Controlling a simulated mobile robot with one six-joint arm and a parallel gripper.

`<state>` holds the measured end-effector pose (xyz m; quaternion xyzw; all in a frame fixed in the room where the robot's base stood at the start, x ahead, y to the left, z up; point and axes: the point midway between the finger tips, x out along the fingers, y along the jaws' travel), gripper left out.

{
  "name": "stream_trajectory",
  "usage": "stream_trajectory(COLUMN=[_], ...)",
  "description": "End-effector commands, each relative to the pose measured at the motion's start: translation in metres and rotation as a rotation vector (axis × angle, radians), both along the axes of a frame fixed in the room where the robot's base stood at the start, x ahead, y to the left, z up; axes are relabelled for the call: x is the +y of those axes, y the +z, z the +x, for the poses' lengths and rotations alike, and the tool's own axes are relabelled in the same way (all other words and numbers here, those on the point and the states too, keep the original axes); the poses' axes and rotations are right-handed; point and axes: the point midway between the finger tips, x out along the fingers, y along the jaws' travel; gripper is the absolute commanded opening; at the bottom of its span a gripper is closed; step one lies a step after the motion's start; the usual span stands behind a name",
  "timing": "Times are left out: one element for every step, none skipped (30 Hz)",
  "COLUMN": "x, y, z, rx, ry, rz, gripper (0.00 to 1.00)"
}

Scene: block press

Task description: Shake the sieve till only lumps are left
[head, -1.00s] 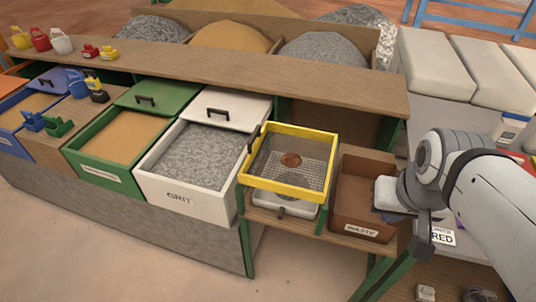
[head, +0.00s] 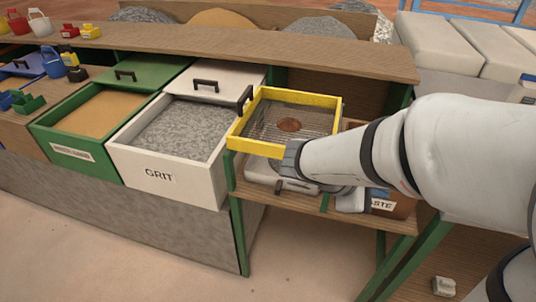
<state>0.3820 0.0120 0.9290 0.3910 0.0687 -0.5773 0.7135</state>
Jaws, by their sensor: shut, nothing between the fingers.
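The sieve (head: 248,146) has a yellow square frame with wire mesh and a dark handle at its left corner. One round brown lump (head: 289,125) lies on the mesh; I see no loose powder there, but my arm covers the sieve's front right corner. A pale grey unit (head: 262,172) stands on the shelf beneath the sieve.
The white grit drawer (head: 160,176) stands open left of the sieve, full of grey grit. A green drawer (head: 72,152) of sand is beyond it. A wooden ledge (head: 230,45) runs behind.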

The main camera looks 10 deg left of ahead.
Motion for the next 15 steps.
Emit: stream_trajectory(x=[0.017, 0.027, 0.042, 0.054, 0.067, 0.086, 0.102, 0.119, 0.141, 0.158, 0.176, 0.199, 0.215, 0.23, 0.249], y=[-0.034, -0.041, -0.051, -0.059, -0.066, -0.077, -0.085, -0.093, -0.104, -0.112, -0.12, -0.13, -0.137, -0.143, -0.151], z=[0.013, 0.02, 0.03, 0.036, 0.042, 0.05, 0.054, 0.058, 0.062, 0.063, 0.064, 0.063, 0.062, 0.06, 0.057], rx=[0.012, 0.013, 0.012, 0.008, 0.003, -0.008, -0.018, -0.031, -0.052, -0.069, -0.088, -0.114, -0.136, -0.156, -0.183], ry=[0.102, 0.158, 0.235, 0.292, 0.349, 0.425, 0.482, 0.539, 0.612, 0.665, 0.718, 0.783, 0.827, 0.868, 0.918], rz=[-0.096, -0.154, -0.23, -0.285, -0.342, -0.415, -0.47, -0.524, -0.594, -0.643, -0.692, -0.75, -0.791, -0.827, -0.873], gripper=[0.0, 0.0, 0.0, 0.0, 0.0, 0.0, 0.0, 0.0, 0.0, 0.0, 0.0, 0.0, 0.0, 0.0, 0.0])
